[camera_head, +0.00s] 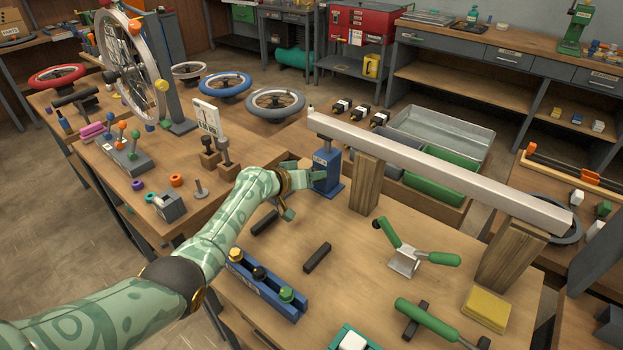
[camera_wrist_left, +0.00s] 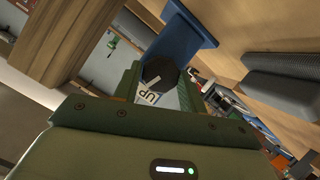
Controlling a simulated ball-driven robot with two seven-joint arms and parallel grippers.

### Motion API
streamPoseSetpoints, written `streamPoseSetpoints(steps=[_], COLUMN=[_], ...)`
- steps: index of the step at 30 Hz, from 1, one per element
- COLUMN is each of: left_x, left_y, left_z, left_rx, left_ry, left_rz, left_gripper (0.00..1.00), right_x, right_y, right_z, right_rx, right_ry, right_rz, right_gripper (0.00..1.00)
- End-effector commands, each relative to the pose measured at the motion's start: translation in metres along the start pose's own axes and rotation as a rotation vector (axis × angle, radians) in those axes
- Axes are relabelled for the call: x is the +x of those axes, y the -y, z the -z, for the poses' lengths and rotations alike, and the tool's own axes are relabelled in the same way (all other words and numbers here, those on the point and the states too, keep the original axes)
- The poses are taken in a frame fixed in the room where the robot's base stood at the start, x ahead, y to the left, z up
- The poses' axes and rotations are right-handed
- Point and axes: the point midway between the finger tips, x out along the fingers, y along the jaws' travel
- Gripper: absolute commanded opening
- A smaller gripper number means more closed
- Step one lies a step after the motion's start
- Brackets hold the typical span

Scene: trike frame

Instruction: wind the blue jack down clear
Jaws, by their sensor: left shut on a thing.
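The blue jack (camera_head: 327,172) stands upright on the bench under the left end of a long pale beam (camera_head: 430,163). Its top plate is close beneath the beam; I cannot tell whether they touch. The beam lies across two wooden blocks (camera_head: 366,184) (camera_head: 510,256). My left gripper (camera_head: 308,179) is at the jack's left side. In the left wrist view its green fingers (camera_wrist_left: 157,85) are shut on the jack's dark knob (camera_wrist_left: 158,72), with the blue base (camera_wrist_left: 188,30) beyond. The fingers hide part of the knob. My right gripper is not in view.
A green-handled clamp (camera_head: 405,260), a blue rack (camera_head: 265,285) with coloured knobs and a dark bar (camera_head: 317,257) lie on the bench nearby. A yellow block (camera_head: 486,308) is near the right block. Bare wood lies right of the dark bar.

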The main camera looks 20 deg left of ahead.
Motion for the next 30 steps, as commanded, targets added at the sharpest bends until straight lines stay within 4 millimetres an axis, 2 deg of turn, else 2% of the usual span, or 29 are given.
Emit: streamPoseSetpoints(steps=[19, 20, 21, 22, 30], left_x=[-0.0001, -0.0001, -0.0001, -0.0001, -0.0008], left_y=[0.0014, 0.0014, 0.0013, 0.0013, 0.0007], left_z=[-0.0022, -0.0022, -0.0021, -0.0020, -0.0006], left_rx=[-0.056, -0.056, -0.056, -0.056, -0.055], left_ry=[0.009, 0.009, 0.009, 0.009, 0.007], left_rz=[-0.022, -0.022, -0.022, -0.022, -0.023], left_gripper=[0.18, 0.47, 0.58, 0.63, 0.63], right_x=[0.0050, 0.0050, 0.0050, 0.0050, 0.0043], right_y=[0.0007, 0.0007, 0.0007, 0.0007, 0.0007], right_z=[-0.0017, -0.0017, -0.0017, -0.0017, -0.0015], right_rx=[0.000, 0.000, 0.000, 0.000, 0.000], right_ry=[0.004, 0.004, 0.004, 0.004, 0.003], right_rz=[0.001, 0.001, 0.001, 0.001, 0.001], right_gripper=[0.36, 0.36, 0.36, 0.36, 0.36])
